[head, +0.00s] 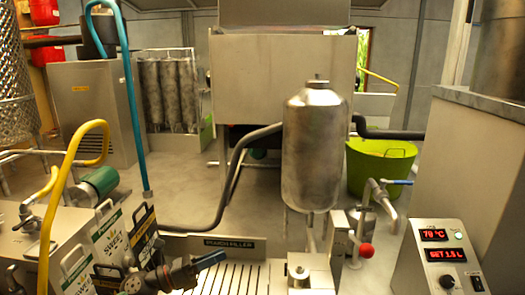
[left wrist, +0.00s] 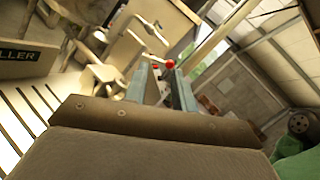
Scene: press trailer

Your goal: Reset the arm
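My left gripper (head: 207,264) is low in the head view, in front of the slotted filler tray (head: 228,277). It is dark with bluish fingers. In the left wrist view its two grey-blue fingers (left wrist: 163,88) stand apart with a gap between them, and nothing is seen held. A lever with a red ball knob (head: 366,250) is on the filler, to the right of the gripper and apart from it. The knob also shows in the left wrist view (left wrist: 170,63), beyond the fingertips. My right gripper is not in view.
A steel tank (head: 314,150) stands above the filler. A control box (head: 440,258) with red displays is at the right. A green tub (head: 380,168) stands behind. Labelled cards (head: 110,238) and a yellow hose (head: 72,160) are at the left. Open floor (head: 185,175) lies behind.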

